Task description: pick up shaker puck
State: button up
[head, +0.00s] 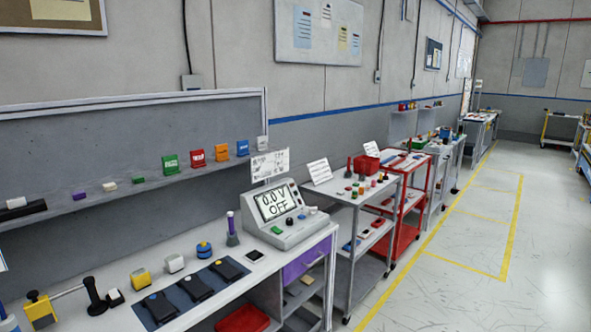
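No object in the head view is clearly marked as the shaker puck. A small round blue piece with a yellow part (204,249) sits on the workbench behind the black devices, and it has a puck-like shape. I cannot tell whether it is the shaker puck. A white block (174,264) and a yellow block with a white top (140,279) stand in a row to its left. My gripper is not in view.
The workbench (105,280) holds a blue mat with black devices (194,288), a grey meter reading "0.0 V OFF" (285,215) and a purple-topped stand (232,230). A grey cart (375,187) and red cart (412,165) stand beyond. The floor at right (480,270) is clear.

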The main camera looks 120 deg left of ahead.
aim_at(203, 253)
jog(key=u, duration=4.8)
